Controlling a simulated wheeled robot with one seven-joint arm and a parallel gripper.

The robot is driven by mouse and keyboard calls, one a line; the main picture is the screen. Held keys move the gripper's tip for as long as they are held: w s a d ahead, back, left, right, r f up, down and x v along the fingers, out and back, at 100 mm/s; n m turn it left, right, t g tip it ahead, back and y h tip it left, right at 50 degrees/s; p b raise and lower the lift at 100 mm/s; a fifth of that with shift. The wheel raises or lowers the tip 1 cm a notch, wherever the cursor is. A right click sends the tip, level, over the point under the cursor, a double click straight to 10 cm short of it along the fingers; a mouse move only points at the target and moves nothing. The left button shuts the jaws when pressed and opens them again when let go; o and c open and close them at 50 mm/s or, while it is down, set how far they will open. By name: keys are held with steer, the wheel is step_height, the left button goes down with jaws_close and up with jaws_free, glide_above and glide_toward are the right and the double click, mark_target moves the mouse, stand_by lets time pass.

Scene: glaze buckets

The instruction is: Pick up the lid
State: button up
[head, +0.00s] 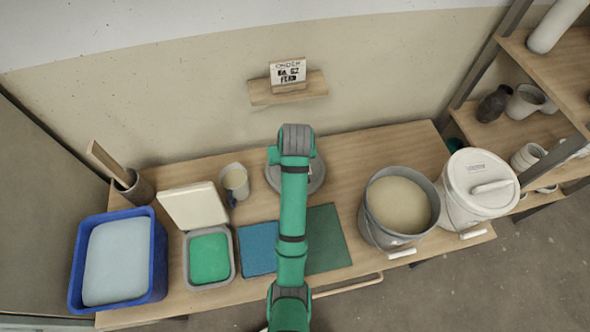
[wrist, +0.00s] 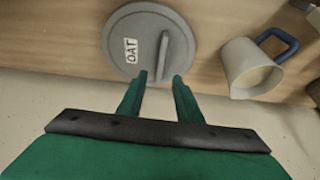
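A round grey lid (wrist: 118,32) with a white label reading "OAT" and a raised bar handle (wrist: 164,52) lies flat on the wooden table. In the head view the lid (head: 318,174) is at the back middle of the table, partly hidden by my arm. My gripper (wrist: 158,78) is open in the wrist view, with one finger to each side of the handle's near end. I cannot tell whether the fingers touch it. My arm hides the fingers in the head view.
A jug (head: 235,181) stands left of the grey lid. An open bucket (head: 370,226) of cream glaze and a bucket with a white lid (head: 475,174) stand to the right. A blue tub (head: 160,255), a green-filled tray (head: 233,262) and mats (head: 330,240) occupy the front left and middle.

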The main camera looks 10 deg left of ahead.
steer(key=x, duration=0.9)
steer(key=shift+s, duration=0.2)
steer(key=shift+w+a+f, duration=0.1)
steer(key=shift+w+f, duration=0.2)
steer(key=shift+f, duration=0.3)
steer(key=shift+s, duration=0.1)
steer(key=shift+f, duration=0.2)
steer(key=shift+c, duration=0.6)
jaws_close()
